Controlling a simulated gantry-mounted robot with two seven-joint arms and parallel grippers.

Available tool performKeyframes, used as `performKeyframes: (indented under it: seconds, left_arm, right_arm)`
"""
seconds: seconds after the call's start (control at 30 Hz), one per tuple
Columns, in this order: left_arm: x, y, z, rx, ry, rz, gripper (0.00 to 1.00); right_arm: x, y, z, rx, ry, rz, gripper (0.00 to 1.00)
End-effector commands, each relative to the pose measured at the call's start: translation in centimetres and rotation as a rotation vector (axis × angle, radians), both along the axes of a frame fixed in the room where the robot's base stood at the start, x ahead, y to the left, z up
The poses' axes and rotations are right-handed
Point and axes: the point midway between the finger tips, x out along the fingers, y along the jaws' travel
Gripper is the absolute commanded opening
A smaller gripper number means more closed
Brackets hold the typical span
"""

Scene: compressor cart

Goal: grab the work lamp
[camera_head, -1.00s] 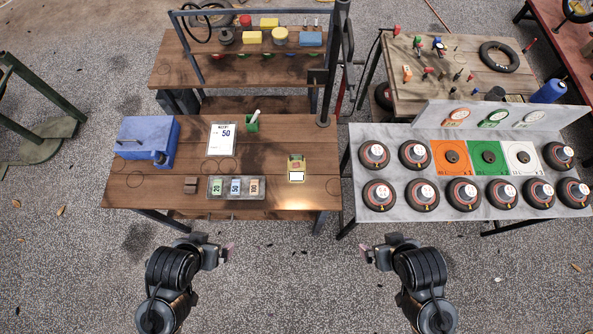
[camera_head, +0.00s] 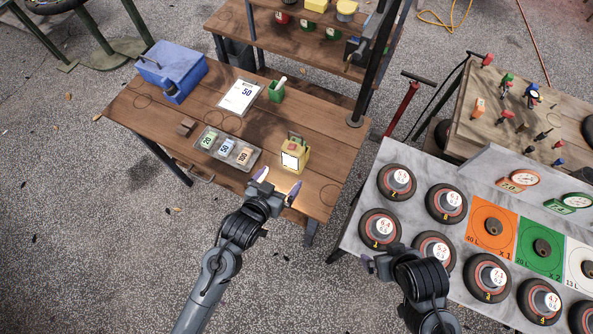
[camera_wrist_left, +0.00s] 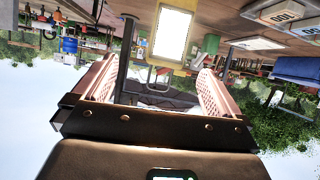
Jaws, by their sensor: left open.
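The work lamp (camera_head: 294,155) is a small yellow unit with a bright white panel. It stands upright near the front right edge of the brown wooden table. In the left wrist view the picture is upside down, and the lamp's glowing panel (camera_wrist_left: 172,33) shows ahead, beyond the two jaws. My left gripper (camera_head: 277,187) is open and empty, just in front of the lamp and apart from it. Its two ridged jaws (camera_wrist_left: 154,88) show spread in the left wrist view. My right gripper (camera_head: 381,260) is by the front left edge of the tyre table; its jaw opening is unclear.
The brown table (camera_head: 325,155) also holds a bill tray (camera_head: 228,150), a brown block (camera_head: 186,126), a price sheet (camera_head: 241,95), a green cup (camera_head: 276,92) and a blue box (camera_head: 172,72). A dark post (camera_head: 372,70) rises at its back right corner.

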Motion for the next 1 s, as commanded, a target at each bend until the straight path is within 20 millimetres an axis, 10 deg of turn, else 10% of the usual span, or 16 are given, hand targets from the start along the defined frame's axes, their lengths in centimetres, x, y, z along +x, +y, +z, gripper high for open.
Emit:
performKeyframes:
  seconds: [0.23, 1.0]
  left_arm:
    - [2.7, -0.8, -1.0, 0.005, -0.070, -0.018, 1.00]
    - [9.1, -3.5, -2.9, 0.004, -0.083, -0.016, 1.00]
  right_arm:
    - [-0.2, 0.3, -4.2, 0.009, 0.003, -0.001, 1.00]
    - [-0.1, 0.1, -4.7, 0.003, 0.000, 0.002, 1.00]
